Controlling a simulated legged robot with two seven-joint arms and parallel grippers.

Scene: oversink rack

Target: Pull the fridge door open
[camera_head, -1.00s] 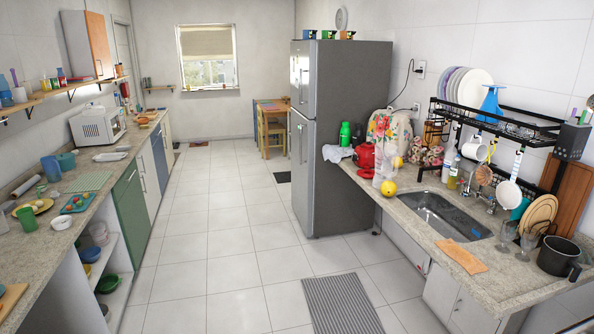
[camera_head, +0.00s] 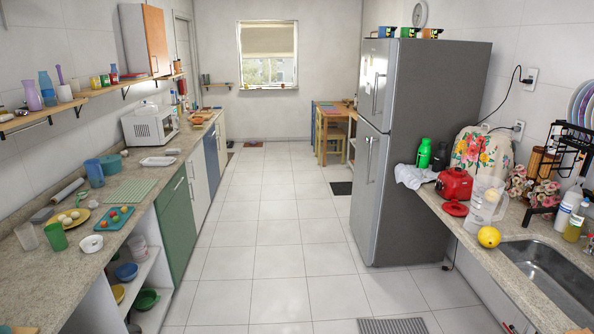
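The grey two-door fridge (camera_head: 428,150) stands right of the middle, beyond the sink counter. Its doors face left toward the aisle; the upper door (camera_head: 373,85) and the lower door (camera_head: 366,190) both look shut. A vertical handle (camera_head: 376,95) shows on the upper door and another handle (camera_head: 369,160) on the lower door. Neither of my grippers shows in the head view, so I cannot see how they stand.
The tiled floor (camera_head: 270,225) is clear down the aisle. The left counter (camera_head: 115,205) carries dishes and a microwave (camera_head: 150,122). A grey mat (camera_head: 393,326) lies at the bottom.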

